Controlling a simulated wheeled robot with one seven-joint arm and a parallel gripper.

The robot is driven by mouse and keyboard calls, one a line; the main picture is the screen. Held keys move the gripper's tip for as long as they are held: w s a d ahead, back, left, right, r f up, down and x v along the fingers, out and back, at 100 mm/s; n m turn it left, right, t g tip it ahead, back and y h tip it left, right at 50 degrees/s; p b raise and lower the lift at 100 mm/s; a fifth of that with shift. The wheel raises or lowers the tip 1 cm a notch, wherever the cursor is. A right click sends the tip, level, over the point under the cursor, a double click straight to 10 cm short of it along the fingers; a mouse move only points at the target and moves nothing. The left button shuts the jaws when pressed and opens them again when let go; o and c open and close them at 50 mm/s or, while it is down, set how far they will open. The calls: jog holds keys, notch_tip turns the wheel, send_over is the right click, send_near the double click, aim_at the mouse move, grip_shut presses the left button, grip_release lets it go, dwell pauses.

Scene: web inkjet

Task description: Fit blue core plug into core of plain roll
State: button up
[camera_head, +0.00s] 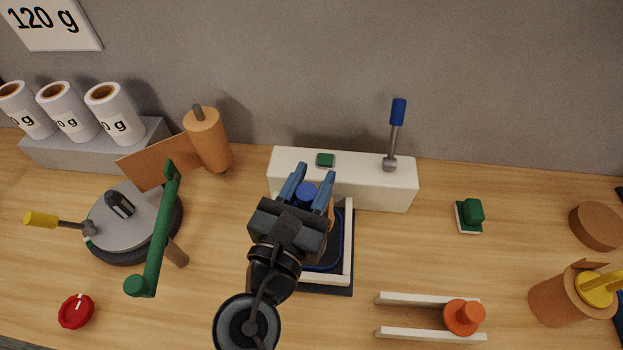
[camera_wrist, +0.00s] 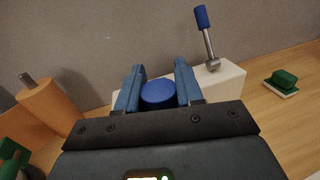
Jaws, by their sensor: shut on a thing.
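The blue core plug (camera_head: 306,193) is between the two blue fingers of my gripper (camera_head: 313,177), which is shut on it. In the wrist view the round blue top of the plug (camera_wrist: 158,93) shows between the fingers (camera_wrist: 160,72). The plug is over the back of a dark tray with white edges (camera_head: 348,245), just in front of the white block. My gripper and wrist hide most of the tray. A brown roll (camera_head: 555,302) lies at the far right with a yellow plug-like piece (camera_head: 598,290) at its end. I cannot tell which roll is the plain one.
A white block (camera_head: 390,187) with a blue-handled lever (camera_head: 398,112) stands behind. Left are a brown roll on a spindle (camera_head: 207,140), several labelled white rolls (camera_head: 115,112), a grey turntable (camera_head: 120,225) and a green bar (camera_head: 155,235). An orange knob (camera_head: 463,317) sits between white rails.

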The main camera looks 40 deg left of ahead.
jog(key=shift+r+p, duration=0.5)
jog(key=shift+r, duration=0.25)
jog(key=shift+f+b, duration=1.1)
jog(key=shift+f, duration=0.7)
dwell(1.2)
jog(key=o, duration=1.1)
jog(key=shift+f, duration=0.1)
jog(key=shift+s, duration=0.1)
jog(key=b+v, duration=0.1)
jog(key=v, duration=0.6)
jog(key=shift+s, duration=0.3)
jog(key=shift+d, duration=0.1)
